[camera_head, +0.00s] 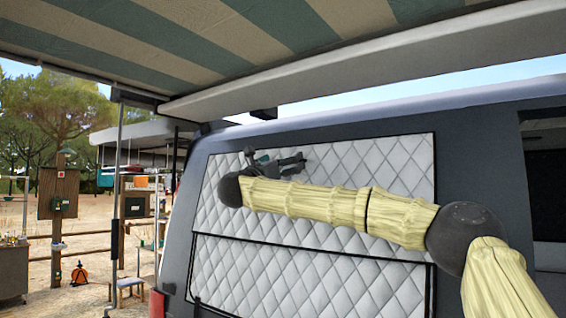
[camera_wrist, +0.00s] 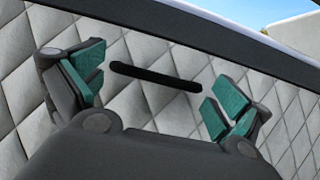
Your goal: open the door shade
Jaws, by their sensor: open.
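The door shade (camera_head: 398,160) is a silver-grey quilted panel with a black edge on the side of the dark van. A black seam divides it into an upper and a lower part, and it hangs flat. In the wrist view the quilted shade (camera_wrist: 20,90) fills most of the picture. A short black strap or handle (camera_wrist: 155,77) lies on it near its upper edge. My gripper (camera_wrist: 157,90) is open, with teal pads on both sides of the strap, apparently apart from it. In the head view my gripper (camera_head: 274,162) is near the shade's top; the strap cannot be made out there.
A striped awning with a pale housing (camera_head: 370,58) overhangs the van above my arm. A dark window (camera_head: 543,175) is at the right. A thin awning post (camera_head: 119,190) stands left of the van. Farther left are a wooden post board (camera_head: 57,193) and sandy ground.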

